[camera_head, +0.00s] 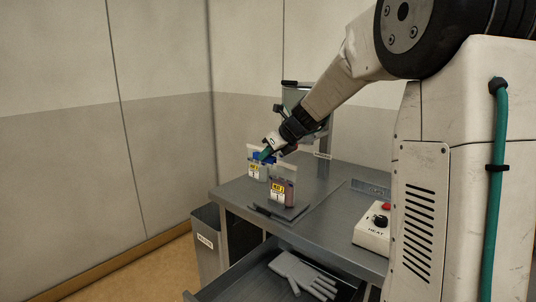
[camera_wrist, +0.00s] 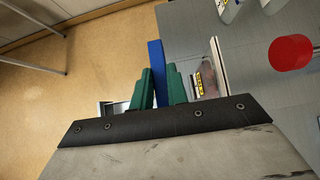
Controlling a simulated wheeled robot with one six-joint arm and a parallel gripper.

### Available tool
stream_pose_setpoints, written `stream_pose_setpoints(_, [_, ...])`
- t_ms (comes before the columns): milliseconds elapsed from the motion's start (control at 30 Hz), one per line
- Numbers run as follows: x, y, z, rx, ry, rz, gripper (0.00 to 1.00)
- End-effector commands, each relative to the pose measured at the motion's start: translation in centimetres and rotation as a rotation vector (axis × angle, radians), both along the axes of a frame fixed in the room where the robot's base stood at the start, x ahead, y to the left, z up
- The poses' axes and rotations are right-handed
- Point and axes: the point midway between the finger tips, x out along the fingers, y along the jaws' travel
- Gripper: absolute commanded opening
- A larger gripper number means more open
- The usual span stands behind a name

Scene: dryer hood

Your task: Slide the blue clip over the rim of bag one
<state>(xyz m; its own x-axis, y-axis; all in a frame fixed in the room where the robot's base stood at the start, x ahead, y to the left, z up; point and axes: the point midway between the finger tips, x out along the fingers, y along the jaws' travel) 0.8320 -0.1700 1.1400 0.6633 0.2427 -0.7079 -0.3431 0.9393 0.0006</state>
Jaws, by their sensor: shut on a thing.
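My gripper (camera_head: 268,153) is shut on the blue clip (camera_head: 258,157), above the table's far left corner. In the wrist view the blue clip (camera_wrist: 156,62) stands upright between the green fingers (camera_wrist: 159,88). Bag one (camera_head: 254,170), clear with a yellow and white label, stands directly below the clip in the head view. I cannot tell whether the clip touches its rim. A second bag (camera_head: 283,188), with a yellow label and reddish contents, stands nearer and to the right. A labelled bag also shows right of the fingers in the wrist view (camera_wrist: 213,75).
The grey table (camera_head: 325,210) carries a white heat control box (camera_head: 373,232) with a red button. A post stands behind the bags. A grey bin (camera_head: 208,243) is at the table's left. An open drawer in front holds a grey glove (camera_head: 300,274). A red knob (camera_wrist: 290,52) shows in the wrist view.

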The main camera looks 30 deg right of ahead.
Motion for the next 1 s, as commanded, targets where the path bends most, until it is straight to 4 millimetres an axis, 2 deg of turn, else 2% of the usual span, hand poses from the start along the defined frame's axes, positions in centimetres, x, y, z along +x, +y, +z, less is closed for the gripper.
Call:
stream_pose_setpoints(367, [-0.3, -0.2, 0.0, -0.001, 0.001, -0.002, 0.00])
stream_pose_setpoints(1000, [0.8, -3.1, -0.5, 0.000, 0.000, -0.003, 0.00])
